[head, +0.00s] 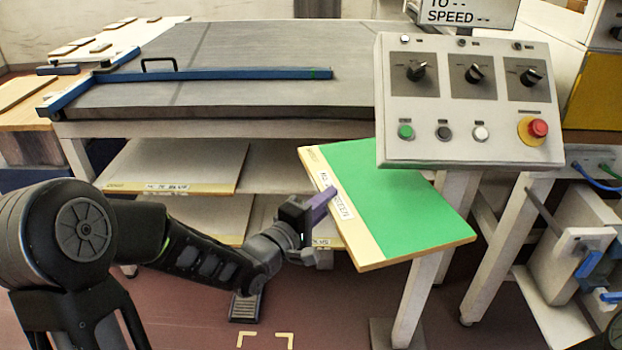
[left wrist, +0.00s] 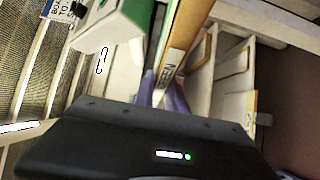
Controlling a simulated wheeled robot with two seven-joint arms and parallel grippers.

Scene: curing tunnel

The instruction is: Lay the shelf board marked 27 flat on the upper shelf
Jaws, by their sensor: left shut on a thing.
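The held shelf board (head: 400,205) has a green top, a bare tan strip along its left side and a white label; I cannot read its number clearly. My left gripper (head: 322,206) is shut on the board's left edge and holds it in the air, tilted, in front of the rack and below the control panel. In the left wrist view the purple fingers (left wrist: 162,95) close on the board's tan edge (left wrist: 185,30). The upper shelf (head: 275,157) is under the grey tabletop, behind and left of the board. My right gripper is not in view.
A pale labelled board (head: 175,166) lies on the left of the upper shelf level, with more boards on the level below. The control panel (head: 465,115) overhangs the held board's back right.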

